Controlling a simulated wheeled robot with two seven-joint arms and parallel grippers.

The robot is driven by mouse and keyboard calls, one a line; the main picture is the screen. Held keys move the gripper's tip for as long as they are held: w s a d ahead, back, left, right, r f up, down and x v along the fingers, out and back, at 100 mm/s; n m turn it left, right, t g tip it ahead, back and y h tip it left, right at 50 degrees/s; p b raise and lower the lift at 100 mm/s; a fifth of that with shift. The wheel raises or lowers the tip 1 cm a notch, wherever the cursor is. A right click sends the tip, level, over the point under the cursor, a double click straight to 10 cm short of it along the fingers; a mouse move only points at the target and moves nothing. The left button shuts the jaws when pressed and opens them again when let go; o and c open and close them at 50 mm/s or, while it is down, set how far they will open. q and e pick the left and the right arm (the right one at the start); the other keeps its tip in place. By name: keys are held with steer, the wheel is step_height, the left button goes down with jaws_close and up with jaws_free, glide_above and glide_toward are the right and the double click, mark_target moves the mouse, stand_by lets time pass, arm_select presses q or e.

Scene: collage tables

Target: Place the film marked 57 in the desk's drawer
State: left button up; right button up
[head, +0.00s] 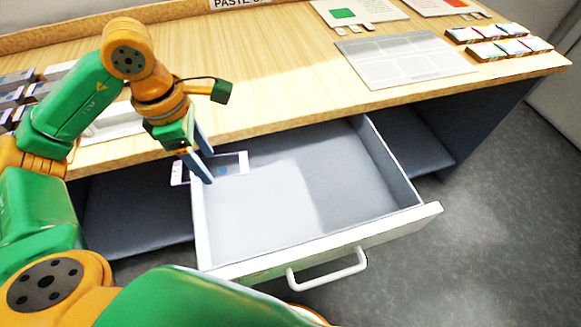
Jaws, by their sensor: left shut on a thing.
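The desk's drawer (300,208) is pulled open below the desk top, and its grey floor is bare. My left gripper (207,168) is over the drawer's back left corner, fingers pointing down. It is shut on a thin film (232,166) with a pale border and a dark middle. The film sticks out on both sides of the fingers, across the drawer's left wall. The number on the film is too small to read. Whether the film touches the drawer wall, I cannot tell. My right gripper is not in view.
The desk top (270,80) is above and behind the drawer. On it are a grey layout board (403,60), small boxes (500,42) at the right and dark stacks (25,92) at the left. The drawer's white handle (328,270) faces the front. Open shelf spaces flank the drawer.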

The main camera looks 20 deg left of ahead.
arm_select(q)
steer(key=shift+w+a+f+n, duration=0.15)
steer(key=shift+f+n, duration=0.2)
steer(key=shift+n, duration=0.25)
steer(key=w+d+f+p, duration=0.2)
steer(key=w+d+f, duration=0.3)
steer(key=w+d, duration=0.2)
glide_above(278, 175)
steer(key=f, duration=0.4)
steer(key=shift+s+a, duration=0.3)
steer(key=shift+a, duration=0.05)
steer(key=f, duration=0.3)
steer(key=shift+w+d, duration=0.15)
steer(key=shift+w, duration=0.05)
steer(key=shift+f, duration=0.4)
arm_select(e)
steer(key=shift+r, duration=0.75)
